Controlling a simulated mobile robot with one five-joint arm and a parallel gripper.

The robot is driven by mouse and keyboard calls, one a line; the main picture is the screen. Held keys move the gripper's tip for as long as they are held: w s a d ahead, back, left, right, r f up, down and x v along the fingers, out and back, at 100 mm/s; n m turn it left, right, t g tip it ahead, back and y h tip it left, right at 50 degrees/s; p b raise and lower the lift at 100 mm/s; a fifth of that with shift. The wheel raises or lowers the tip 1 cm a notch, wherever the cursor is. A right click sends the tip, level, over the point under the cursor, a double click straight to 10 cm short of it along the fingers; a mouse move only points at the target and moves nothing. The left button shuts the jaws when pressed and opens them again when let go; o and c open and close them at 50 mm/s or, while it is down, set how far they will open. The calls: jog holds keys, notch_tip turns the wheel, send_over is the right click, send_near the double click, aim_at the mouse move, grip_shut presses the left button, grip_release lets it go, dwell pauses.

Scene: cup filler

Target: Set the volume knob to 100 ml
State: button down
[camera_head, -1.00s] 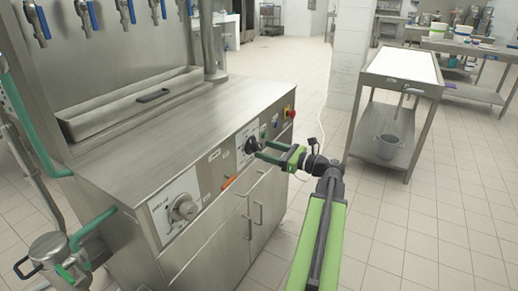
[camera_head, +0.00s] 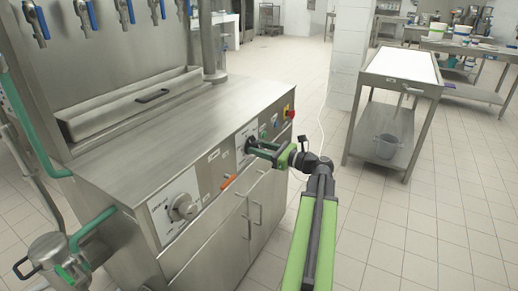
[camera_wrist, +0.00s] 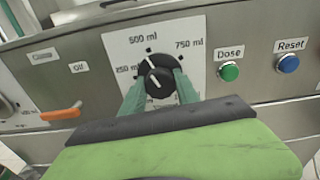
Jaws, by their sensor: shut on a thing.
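The black volume knob (camera_wrist: 158,76) sits on a white dial plate (camera_wrist: 198,52) in the wrist view. Labels 250 ml, 500 ml and 750 ml are readable; the lower dial is hidden by my gripper, and I see no 100 ml label. A short white line on the knob points up and slightly left, roughly between 250 ml and 500 ml. My gripper (camera_wrist: 160,90) has its green fingers on both sides of the knob, shut on it. In the head view my gripper (camera_head: 258,149) reaches the front panel, and the knob (camera_head: 248,145) is partly covered.
A green Dose button (camera_wrist: 229,72) and a blue Reset button (camera_wrist: 288,63) lie right of the dial. An orange lever (camera_wrist: 61,112) is to its left. Another dial knob (camera_head: 183,207) is nearer on the panel. A trolley (camera_head: 402,63) stands right, with open floor between.

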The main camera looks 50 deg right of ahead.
jog(key=shift+n, duration=0.3)
jog(key=n, duration=1)
jog(key=shift+n, duration=0.4)
jog(key=n, duration=0.5)
jog(key=shift+n, duration=0.3)
jog(key=n, duration=0.5)
jog(key=shift+n, duration=0.4)
jog(key=c, duration=0.9)
grip_release()
